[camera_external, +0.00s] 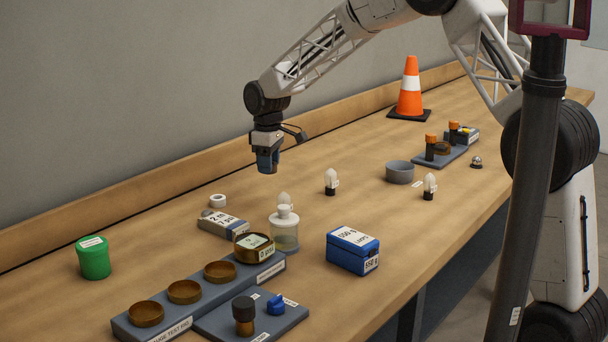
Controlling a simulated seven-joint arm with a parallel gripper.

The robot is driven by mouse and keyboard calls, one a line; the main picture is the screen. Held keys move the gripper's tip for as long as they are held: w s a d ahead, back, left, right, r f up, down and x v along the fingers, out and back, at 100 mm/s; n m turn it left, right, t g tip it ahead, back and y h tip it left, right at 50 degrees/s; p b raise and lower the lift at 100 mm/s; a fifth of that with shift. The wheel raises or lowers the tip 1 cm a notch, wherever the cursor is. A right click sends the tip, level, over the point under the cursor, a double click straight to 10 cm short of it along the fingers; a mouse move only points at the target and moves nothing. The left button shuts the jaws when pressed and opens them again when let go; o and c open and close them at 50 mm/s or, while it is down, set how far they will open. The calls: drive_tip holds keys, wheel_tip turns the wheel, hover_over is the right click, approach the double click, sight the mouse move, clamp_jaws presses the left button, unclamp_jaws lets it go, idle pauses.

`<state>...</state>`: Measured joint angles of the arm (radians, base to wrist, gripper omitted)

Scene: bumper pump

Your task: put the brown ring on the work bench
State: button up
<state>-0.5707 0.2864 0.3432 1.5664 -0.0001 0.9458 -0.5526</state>
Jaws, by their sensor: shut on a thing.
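A dark brown ring (442,148) lies on a small grey tray (447,157) at the back right of the work bench (310,205), between orange-capped dark bottles. Several brown round cups (184,291) sit in a row on a grey rig at the front left; a larger brown round piece with a labelled face (254,247) stands at its far end. My gripper (267,166) is above the left middle of the bench, pointing down, shut on a small dark blue thing whose shape is hard to make out. It is well apart from the brown ring.
A white-capped jar (284,230), a labelled grey box (223,223) and a blue box (353,251) stand mid-bench. A green tub (94,257) is at left, a grey bowl (400,172) at right, an orange cone (410,92) behind. Bare wood lies between the green tub and grey box.

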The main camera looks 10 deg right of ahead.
drive_tip(key=w+d+m, duration=0.3)
drive_tip(key=w+d, duration=0.2)
drive_tip(key=d, duration=0.7)
drive_tip(key=w+d+m, duration=0.2)
drive_tip(key=w+d, duration=0.2)
drive_tip(key=d, duration=0.8)
drive_tip(key=w+d+m, duration=0.2)
drive_tip(key=d+m, duration=0.4)
drive_tip(key=d, duration=2)
drive_tip(key=shift+w+d, duration=0.15)
drive_tip(key=shift+d, duration=0.05)
drive_tip(key=shift+f, duration=3.05)
drive_tip(key=shift+f, duration=1.9)
drive_tip(key=shift+f, duration=0.15)
drive_tip(key=o, duration=0.9)
